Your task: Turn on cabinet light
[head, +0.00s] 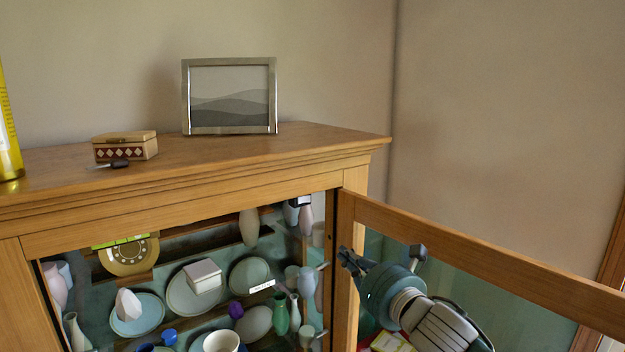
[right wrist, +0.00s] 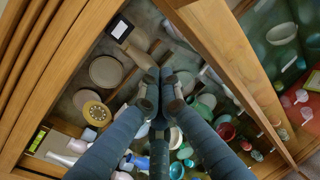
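The wooden cabinet (head: 180,190) has its glass-paned door (head: 440,233) swung open at the right. A small dark-and-white fitting (head: 300,200) sits high inside at the right; I cannot tell if it is the light or its switch. A similar dark-and-white square (right wrist: 120,28) shows in the right wrist view. My right gripper (head: 380,255) is in front of the cabinet's right post and open door. In the right wrist view its fingers (right wrist: 158,95) point toward the cabinet interior and nearly converge, with nothing visibly held. Finger spacing is unclear. My left gripper is out of view.
A picture frame (head: 230,97), a small patterned box (head: 125,147) and a yellow bottle (head: 8,130) stand on top. The open door borders my right arm.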

